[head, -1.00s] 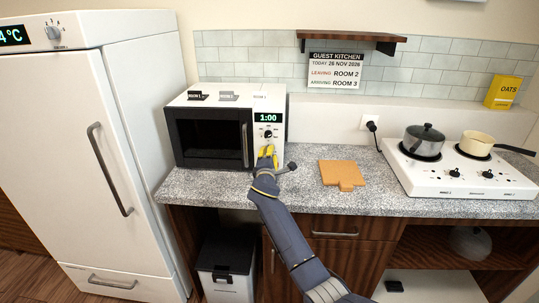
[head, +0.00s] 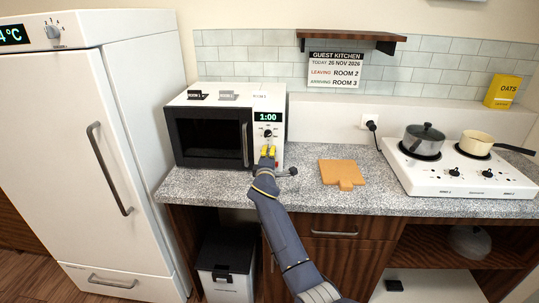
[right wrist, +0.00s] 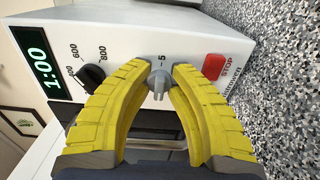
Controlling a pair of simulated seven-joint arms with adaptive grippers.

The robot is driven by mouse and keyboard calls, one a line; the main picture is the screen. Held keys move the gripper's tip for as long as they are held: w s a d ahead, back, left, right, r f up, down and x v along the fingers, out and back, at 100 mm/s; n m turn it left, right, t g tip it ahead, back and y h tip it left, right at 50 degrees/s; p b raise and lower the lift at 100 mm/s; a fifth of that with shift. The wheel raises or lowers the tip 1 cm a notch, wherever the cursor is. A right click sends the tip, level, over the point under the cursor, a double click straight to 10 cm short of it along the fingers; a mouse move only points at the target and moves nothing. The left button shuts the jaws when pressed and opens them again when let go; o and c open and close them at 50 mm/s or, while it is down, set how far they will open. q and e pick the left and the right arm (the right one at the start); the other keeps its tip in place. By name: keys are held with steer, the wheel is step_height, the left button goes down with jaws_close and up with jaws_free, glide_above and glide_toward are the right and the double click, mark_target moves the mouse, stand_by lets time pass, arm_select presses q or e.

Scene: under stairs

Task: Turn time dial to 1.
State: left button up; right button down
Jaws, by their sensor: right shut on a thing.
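The white microwave (head: 262,103) stands on the counter with its display (head: 267,117) reading 1:00. It also shows in the right wrist view (right wrist: 120,35). My right gripper (head: 268,151) is at its control panel, with yellow fingers. In the right wrist view my right gripper (right wrist: 159,74) is shut on the small grey time dial (right wrist: 159,86), which sits between the fingertips. A "5" mark shows just above the dial; its other marks are hidden by the fingers. I cannot tell exactly where its pointer is. My left gripper is not in view.
A black dial (right wrist: 92,76) marked 600 and 800 and a red stop button (right wrist: 213,66) flank the time dial. A wooden board (head: 342,173) lies on the counter, right of my arm. A hob (head: 460,178) with two pans stands farther right; a fridge (head: 140,120) is at left.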

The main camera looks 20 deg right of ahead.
steer(key=c, duration=1.5)
jaws_free()
steer(key=v, duration=1.2)
